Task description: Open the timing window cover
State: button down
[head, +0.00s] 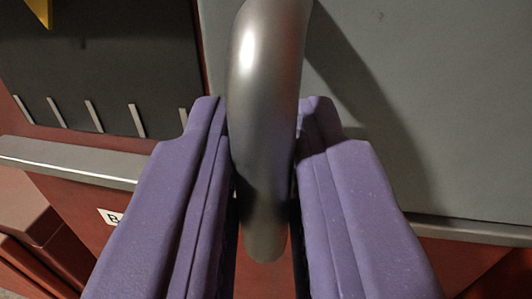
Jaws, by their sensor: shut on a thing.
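My gripper (262,160) shows in the head view with two purple fingers. It is shut on a thick grey metal handle (268,60), with one finger on each side. The handle curves from the top of the picture down between the fingers. Its lower end shows below the fingertips. A flat grey panel (440,110) fills the upper right behind the handle and may be the timing window cover; I cannot tell for sure. Where the handle joins it is hidden or out of the picture.
A dark plate (100,70) with several pale tick marks and a yellow pointer tip (40,10) is at the upper left. A grey ledge (70,160) runs below it. A white label with a "B" (111,217) is on the red body (75,200).

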jog(key=c, duration=1.2)
grip_release()
jog(key=shift+s, duration=0.1)
jog(key=s+p, duration=0.1)
jog(key=s, duration=0.6)
jog(key=shift+s+a, duration=0.3)
